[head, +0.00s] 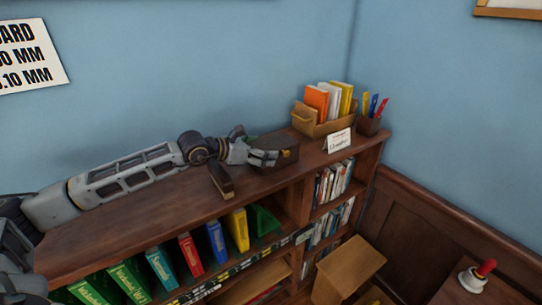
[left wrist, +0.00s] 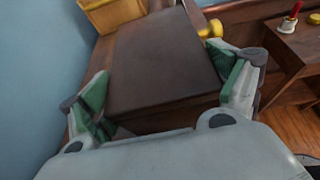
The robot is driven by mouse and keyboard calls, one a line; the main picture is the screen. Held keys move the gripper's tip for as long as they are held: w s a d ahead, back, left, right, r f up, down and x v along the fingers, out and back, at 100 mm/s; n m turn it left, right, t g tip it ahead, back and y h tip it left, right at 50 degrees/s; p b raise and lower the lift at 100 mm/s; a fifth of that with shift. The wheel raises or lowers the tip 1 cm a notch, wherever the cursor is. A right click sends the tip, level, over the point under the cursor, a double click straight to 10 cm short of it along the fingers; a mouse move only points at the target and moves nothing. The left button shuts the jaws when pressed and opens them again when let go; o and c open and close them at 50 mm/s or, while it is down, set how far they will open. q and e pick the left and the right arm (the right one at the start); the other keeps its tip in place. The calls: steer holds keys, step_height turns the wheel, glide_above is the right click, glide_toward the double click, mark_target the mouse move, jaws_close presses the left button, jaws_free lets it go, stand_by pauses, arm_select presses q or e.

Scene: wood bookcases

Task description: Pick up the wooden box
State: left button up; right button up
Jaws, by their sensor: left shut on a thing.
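I cannot tell whether the box is clear of the bookcase top. My right gripper is not in view.
A dark brown block (head: 221,180) lies on the bookcase top (head: 130,219) below my left wrist. A book holder (head: 306,122), a sign card (head: 338,141) and a pen cup (head: 369,126) stand at the right end. A red-handled bell (head: 474,280) stands on a lower surface.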

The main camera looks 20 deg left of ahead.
arm_select(q)
steer(key=shift+r, duration=0.15)
steer(key=shift+r, duration=0.7)
step_height(320, 180, up, 26)
steer(key=b, duration=0.2)
steer(key=shift+r, duration=0.2)
stand_by(0.3)
